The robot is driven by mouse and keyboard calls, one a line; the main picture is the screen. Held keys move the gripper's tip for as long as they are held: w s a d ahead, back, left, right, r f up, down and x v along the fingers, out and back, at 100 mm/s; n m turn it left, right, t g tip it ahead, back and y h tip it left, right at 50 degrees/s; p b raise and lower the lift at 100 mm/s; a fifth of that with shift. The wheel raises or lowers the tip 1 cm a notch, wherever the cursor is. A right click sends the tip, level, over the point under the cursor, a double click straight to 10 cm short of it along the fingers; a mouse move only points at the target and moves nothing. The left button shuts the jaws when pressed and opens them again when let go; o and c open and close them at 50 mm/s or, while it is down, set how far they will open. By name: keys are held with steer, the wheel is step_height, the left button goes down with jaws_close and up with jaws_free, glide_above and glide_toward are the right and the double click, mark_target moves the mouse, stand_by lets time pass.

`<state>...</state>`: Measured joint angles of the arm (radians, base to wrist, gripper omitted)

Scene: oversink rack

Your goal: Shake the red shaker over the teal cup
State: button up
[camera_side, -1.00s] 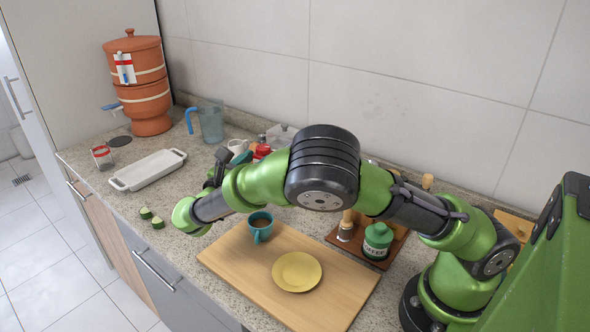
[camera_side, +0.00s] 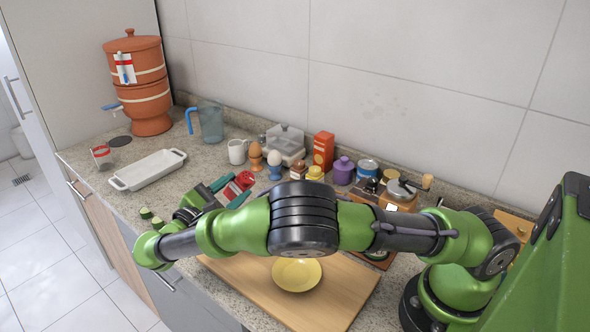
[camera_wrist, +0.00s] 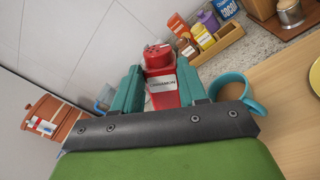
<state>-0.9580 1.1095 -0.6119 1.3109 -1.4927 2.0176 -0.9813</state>
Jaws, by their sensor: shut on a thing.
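The red shaker (camera_wrist: 162,87), with a white label reading cinnamon, is clamped between the teal fingers of my gripper (camera_wrist: 160,88) in the wrist view. In the side view the shaker (camera_side: 231,191) and my gripper (camera_side: 230,190) are above the counter's front part, and the shaker looks tilted with its top toward the back right. The teal cup (camera_wrist: 236,80) is just right of the fingers in the wrist view, partly covered by the gripper body. My arm hides the cup in the side view.
A yellow plate (camera_side: 297,274) lies on the wooden board (camera_side: 335,292). Egg cups, a white mug (camera_side: 237,151), a red-orange box (camera_side: 323,149) and a purple jar (camera_side: 343,170) line the back.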

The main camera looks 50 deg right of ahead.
steer(key=f+m, duration=0.1)
steer(key=m, duration=0.3)
steer(key=s+f+m, duration=0.1)
steer(key=m, duration=0.4)
steer(key=f+m, duration=0.2)
steer(key=m, duration=0.3)
steer(key=shift+s+d, duration=0.1)
steer(key=shift+s, duration=0.3)
steer(key=shift+r, duration=0.1)
stand_by(0.8)
stand_by(0.4)
